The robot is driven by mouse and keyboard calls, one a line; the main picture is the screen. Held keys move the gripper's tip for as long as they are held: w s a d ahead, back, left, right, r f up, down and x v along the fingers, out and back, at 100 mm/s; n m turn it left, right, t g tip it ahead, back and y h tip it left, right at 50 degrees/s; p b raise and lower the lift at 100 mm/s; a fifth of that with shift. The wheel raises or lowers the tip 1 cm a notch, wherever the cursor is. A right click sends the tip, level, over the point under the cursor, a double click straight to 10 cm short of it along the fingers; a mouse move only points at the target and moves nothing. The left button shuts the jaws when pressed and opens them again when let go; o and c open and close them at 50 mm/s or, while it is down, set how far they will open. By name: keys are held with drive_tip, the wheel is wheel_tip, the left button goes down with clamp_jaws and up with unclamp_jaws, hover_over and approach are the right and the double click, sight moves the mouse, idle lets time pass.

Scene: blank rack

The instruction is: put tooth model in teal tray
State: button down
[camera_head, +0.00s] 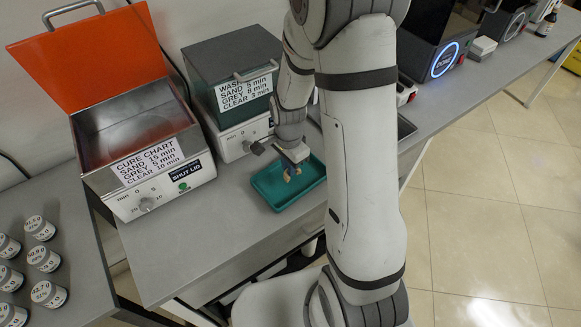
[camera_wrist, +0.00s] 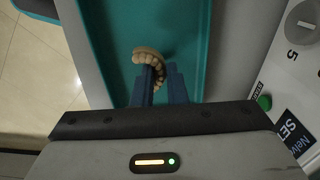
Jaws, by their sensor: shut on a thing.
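The tooth model (camera_wrist: 149,56) is a beige, curved row of teeth. My gripper (camera_wrist: 160,82) is shut on it, with its blue fingers at the lower part of the arch in the wrist view. In the head view my gripper (camera_head: 292,168) points down with the tooth model (camera_head: 289,174) at its tips. The teal tray (camera_head: 265,192) is a shallow rectangle on the grey bench, and the model is over its inside. The tray (camera_wrist: 115,60) fills the middle of the wrist view. I cannot tell whether the model touches the tray floor.
A cure box (camera_head: 150,165) with a raised orange lid (camera_head: 90,55) stands left of the tray. A closed green-grey wash box (camera_head: 235,75) stands behind it. Several white-lidded jars (camera_head: 43,258) sit on the left table. The bench front (camera_head: 180,255) is clear.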

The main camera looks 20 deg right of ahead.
drive_tip(key=shift+f, duration=0.85)
drive_tip(key=shift+f, duration=0.25)
drive_tip(key=c, duration=1.5)
unclamp_jaws()
drive_tip(key=shift+r, duration=0.1)
drive_tip(key=shift+o, duration=0.2)
drive_tip(key=shift+r, duration=0.1)
wheel_tip(320, 180, up, 12)
drive_tip(key=s+r+n+t, duration=0.2)
drive_tip(key=s+r+n, duration=1)
drive_tip(key=s+n, duration=0.1)
drive_tip(key=shift+s+d+t, duration=0.4)
drive_tip(key=shift+s, duration=0.5)
